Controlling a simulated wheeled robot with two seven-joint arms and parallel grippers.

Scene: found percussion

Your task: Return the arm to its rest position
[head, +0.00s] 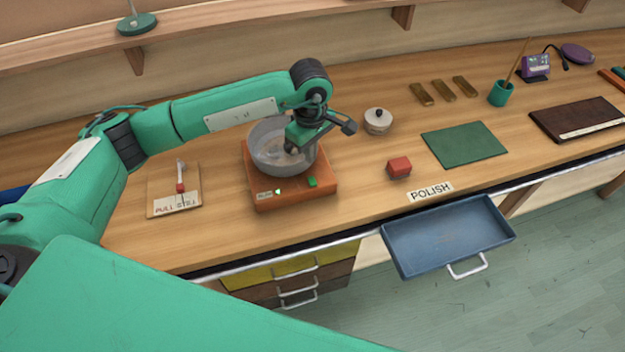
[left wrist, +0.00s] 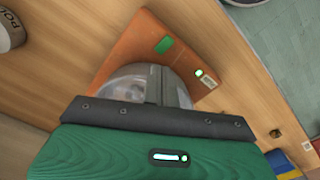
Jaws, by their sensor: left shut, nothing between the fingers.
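My left arm comes in from the left and reaches over the bench. My left gripper (head: 294,148) is shut and empty, pointing down at the grey metal bowl (head: 262,134). The bowl sits on an orange base (head: 262,184) with a green button (head: 312,182) on its front. In the left wrist view the shut fingers (left wrist: 154,85) lie over the bowl (left wrist: 125,82), with the orange base (left wrist: 140,48) around it. I cannot tell whether the fingertips touch the bowl. My right gripper is not in view.
A lidded white pot (head: 378,122) and a red block (head: 399,168) stand right of the base. A small lever board (head: 160,190) lies to its left. A blue drawer (head: 445,240) juts out open below the bench front. A shelf (head: 190,33) runs along the back.

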